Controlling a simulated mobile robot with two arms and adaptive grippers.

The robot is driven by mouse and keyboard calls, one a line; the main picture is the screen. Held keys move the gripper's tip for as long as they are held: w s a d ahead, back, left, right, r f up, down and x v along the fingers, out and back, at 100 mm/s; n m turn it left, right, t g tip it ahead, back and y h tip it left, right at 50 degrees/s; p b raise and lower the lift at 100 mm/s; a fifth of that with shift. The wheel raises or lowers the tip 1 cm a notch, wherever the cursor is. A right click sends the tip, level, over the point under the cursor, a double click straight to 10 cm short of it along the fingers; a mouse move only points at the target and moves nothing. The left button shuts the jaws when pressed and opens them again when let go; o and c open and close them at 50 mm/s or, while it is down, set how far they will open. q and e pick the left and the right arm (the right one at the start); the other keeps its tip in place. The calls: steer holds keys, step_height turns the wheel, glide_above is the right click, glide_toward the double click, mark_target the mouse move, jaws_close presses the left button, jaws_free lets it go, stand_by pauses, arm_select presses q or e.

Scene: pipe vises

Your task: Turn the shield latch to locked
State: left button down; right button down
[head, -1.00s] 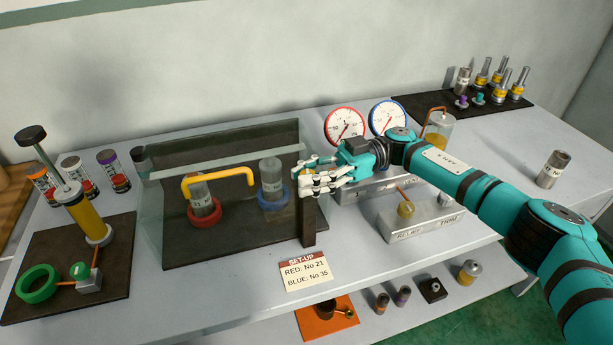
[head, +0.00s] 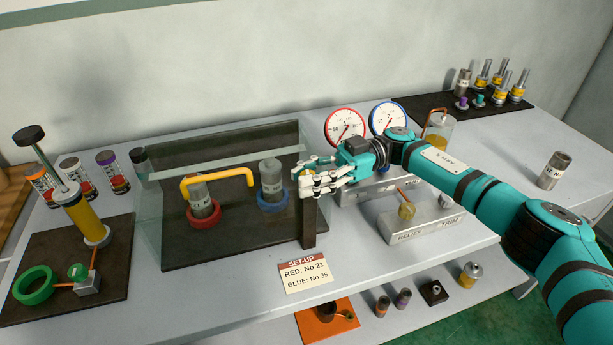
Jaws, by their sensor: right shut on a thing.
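The clear shield (head: 222,162) stands at the centre of the bench, with a yellow handle (head: 217,179) across its front. Behind it stand two grey cylinders, one in a red ring (head: 204,214) and one in a blue ring (head: 273,201). A dark post (head: 309,222) rises at the shield's right end. My right gripper (head: 309,178) is at the top of this post, shut on the latch there. The fingers hide most of the latch, so its setting cannot be read. My left gripper is not in view.
Two gauges, red-rimmed (head: 345,127) and blue-rimmed (head: 387,118), stand behind my right arm. The relief trim block (head: 421,224) lies below the arm. A set-up card (head: 305,272) lies in front. A hand pump (head: 85,217) stands on the left mat.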

steer(key=shift+w+d+r, duration=0.1)
steer(key=shift+w+r, duration=0.05)
steer(key=shift+r, duration=0.1)
steer(key=c, duration=1.4)
jaws_free()
steer(key=shift+c, duration=0.2)
steer(key=o, duration=0.5)
steer(key=shift+f, duration=0.1)
steer(key=shift+c, duration=0.2)
steer(key=shift+f, duration=0.1)
steer(key=v, duration=0.7)
steer(key=shift+d, duration=0.25)
